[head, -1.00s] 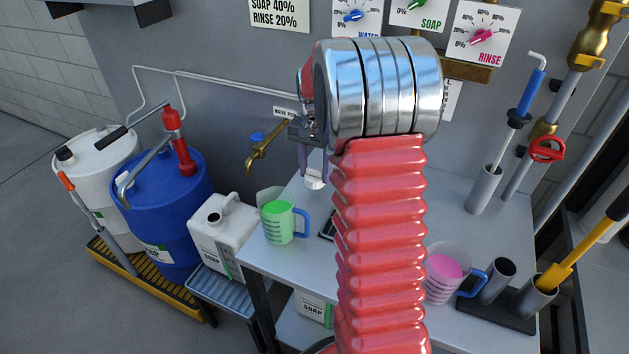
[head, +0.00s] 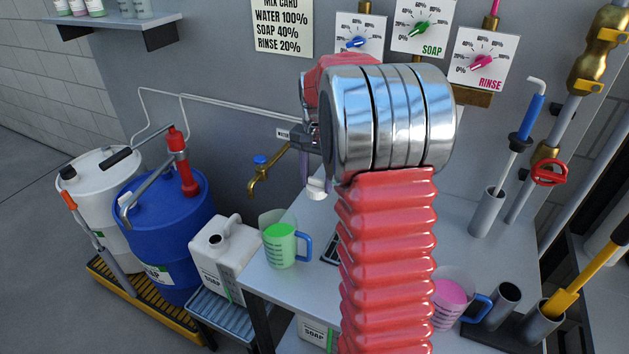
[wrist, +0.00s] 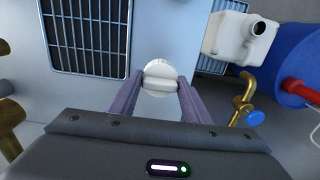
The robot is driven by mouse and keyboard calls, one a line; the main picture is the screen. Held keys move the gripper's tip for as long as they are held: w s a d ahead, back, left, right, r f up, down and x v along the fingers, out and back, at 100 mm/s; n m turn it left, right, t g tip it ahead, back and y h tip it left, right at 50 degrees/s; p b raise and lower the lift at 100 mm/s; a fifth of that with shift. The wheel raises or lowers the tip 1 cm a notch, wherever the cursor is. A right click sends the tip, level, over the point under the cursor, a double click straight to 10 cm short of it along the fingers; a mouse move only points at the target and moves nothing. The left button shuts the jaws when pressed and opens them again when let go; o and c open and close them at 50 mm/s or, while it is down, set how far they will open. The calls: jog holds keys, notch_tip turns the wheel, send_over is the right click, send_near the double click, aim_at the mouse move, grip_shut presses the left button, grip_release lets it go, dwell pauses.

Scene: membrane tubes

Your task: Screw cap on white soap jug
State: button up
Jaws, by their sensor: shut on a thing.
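The white soap jug (head: 222,262) stands upright on a slatted blue stand left of the table, its neck open and uncapped. It also shows at the upper right of the wrist view (wrist: 232,42). My gripper (head: 316,186) is right of the jug and higher, partly hidden by my own wrist. In the wrist view my gripper's two purple fingers (wrist: 160,84) are shut on a white round cap (wrist: 157,68). The cap shows as a small white piece in the head view (head: 317,192). It is clear of the jug.
A measuring jug with green liquid (head: 283,244) stands on the table's left edge, between the soap jug and my gripper. A brass tap (head: 265,175) juts from the wall behind. A blue drum (head: 165,240) stands left of the soap jug. A pink-filled measuring jug (head: 452,296) is at right.

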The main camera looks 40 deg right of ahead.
jog(key=w+a+n, duration=0.1)
jog(key=a+n, duration=0.3)
jog(key=a, duration=0.4)
jog(key=w+a+f+n, duration=0.1)
jog(key=a+n, duration=0.3)
jog(key=a, duration=0.5)
jog(key=w+a+n, duration=0.3)
jog(key=a, duration=0.5)
jog(key=shift+w+a+f+n, duration=0.2)
jog(key=shift+w+f+n, duration=0.05)
jog(key=shift+f+n, duration=0.15)
